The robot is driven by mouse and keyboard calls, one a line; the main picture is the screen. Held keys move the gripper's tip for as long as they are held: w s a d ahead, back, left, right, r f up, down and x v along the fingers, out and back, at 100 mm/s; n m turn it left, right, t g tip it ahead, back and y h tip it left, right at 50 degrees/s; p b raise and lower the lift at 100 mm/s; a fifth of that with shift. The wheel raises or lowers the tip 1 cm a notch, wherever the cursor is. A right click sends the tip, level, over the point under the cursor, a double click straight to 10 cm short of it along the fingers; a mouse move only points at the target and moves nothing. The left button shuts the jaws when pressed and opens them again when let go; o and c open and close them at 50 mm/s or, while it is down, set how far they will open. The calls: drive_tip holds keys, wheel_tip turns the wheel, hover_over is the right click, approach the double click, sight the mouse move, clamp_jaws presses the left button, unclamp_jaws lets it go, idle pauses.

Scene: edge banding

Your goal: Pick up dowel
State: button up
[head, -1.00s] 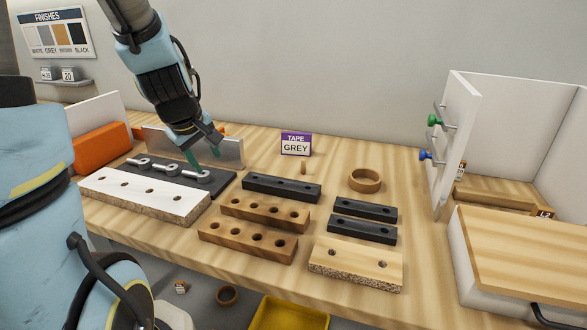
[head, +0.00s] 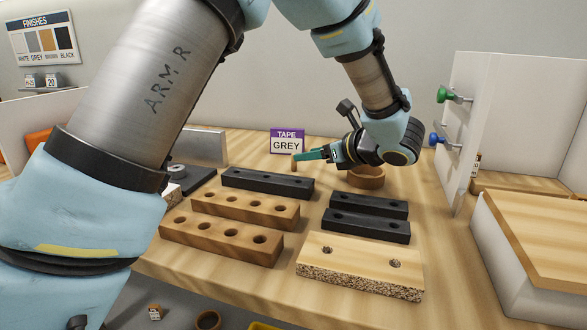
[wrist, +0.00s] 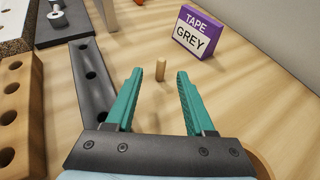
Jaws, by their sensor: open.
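The dowel (wrist: 160,70) is a short, light wooden peg standing upright on the table, in front of the tape sign. In the head view the dowel (head: 294,161) shows just at the tips of my gripper (head: 303,157). My gripper is open, its teal fingers pointing left and held low. In the wrist view the dowel appears centred in the gap between the two fingertips, with clear space on both sides. Neither finger seems to touch it. How far it is inside the jaws, I cannot tell exactly.
A purple and white "TAPE GREY" sign (wrist: 196,32) stands behind the dowel. A black drilled bar (head: 267,185) lies in front of it. A brown tape ring (head: 366,178) sits under my wrist. Brown drilled blocks (head: 221,241) and a chipboard piece (head: 361,265) lie nearer.

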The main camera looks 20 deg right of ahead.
sight(287, 168)
drive_tip(key=p+x, duration=0.1)
drive_tip(key=x, duration=0.3)
drive_tip(key=shift+w+a, duration=0.1)
drive_tip(key=shift+w, duration=0.3)
drive_tip(key=p+x, duration=0.1)
drive_tip(key=x, duration=0.1)
drive_tip(key=p+x, duration=0.1)
drive_tip(key=x, duration=0.2)
drive_tip(key=shift+w+f, duration=0.2)
drive_tip(key=shift+f, duration=0.25)
drive_tip(key=shift+c, duration=0.2)
clamp_jaws()
